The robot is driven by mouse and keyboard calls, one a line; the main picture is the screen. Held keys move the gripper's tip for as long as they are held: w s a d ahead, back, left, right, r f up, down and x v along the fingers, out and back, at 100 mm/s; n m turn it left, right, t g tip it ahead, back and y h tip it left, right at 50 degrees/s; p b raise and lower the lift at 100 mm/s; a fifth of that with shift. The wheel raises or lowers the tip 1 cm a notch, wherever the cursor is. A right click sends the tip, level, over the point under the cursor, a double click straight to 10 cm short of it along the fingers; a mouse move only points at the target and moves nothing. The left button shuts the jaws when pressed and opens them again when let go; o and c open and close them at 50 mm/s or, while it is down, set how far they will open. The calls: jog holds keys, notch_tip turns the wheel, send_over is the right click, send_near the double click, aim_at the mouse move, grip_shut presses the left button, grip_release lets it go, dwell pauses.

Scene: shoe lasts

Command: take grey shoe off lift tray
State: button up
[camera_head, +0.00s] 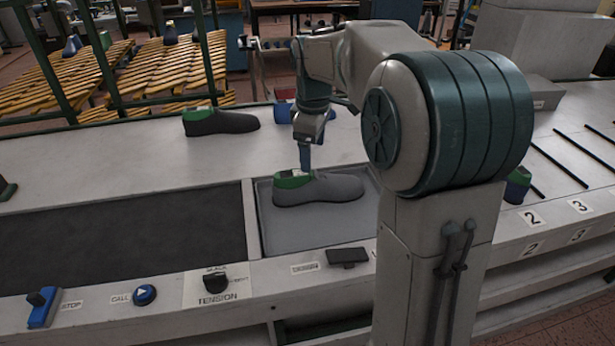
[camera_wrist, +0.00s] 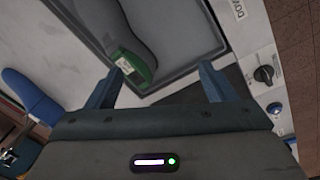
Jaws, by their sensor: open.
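The grey shoe (camera_head: 325,191) with a green heel collar lies on the lift tray (camera_head: 280,237), toe to the right. In the wrist view the shoe (camera_wrist: 158,30) runs away from my gripper, with its green heel end nearest. The lift tray rim (camera_wrist: 190,68) also shows there. My gripper (camera_head: 305,165) points down just above the heel end. In the wrist view my gripper (camera_wrist: 162,74) has its fingers spread wide, with the heel ahead between them and nothing held. The head view does not show clearly whether a finger touches the shoe.
A darker shoe (camera_head: 225,122) with a green collar and a blue item (camera_head: 284,112) stand on the bench behind. A dark belt (camera_head: 120,243) lies left of the tray. The tension knob (camera_head: 215,282) and a dark lever (camera_head: 348,256) line the front edge. Numbered lanes (camera_head: 575,160) lie right.

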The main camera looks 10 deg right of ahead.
aim_at(304, 178)
jog(key=w+f+n+g, duration=0.1)
jog(key=w+f+n, duration=0.45)
jog(key=w, duration=0.65)
jog(key=shift+n, duration=0.45)
jog(key=f, duration=0.8)
jog(key=shift+d+f, duration=0.2)
jog(key=shift+d, duration=0.1)
jog(key=shift+w+f+p, duration=0.15)
jog(key=shift+f+p, duration=0.75)
jog(key=shift+f, duration=1.65)
jog(key=c, duration=1.7)
jog(key=shift+w+r, duration=0.1)
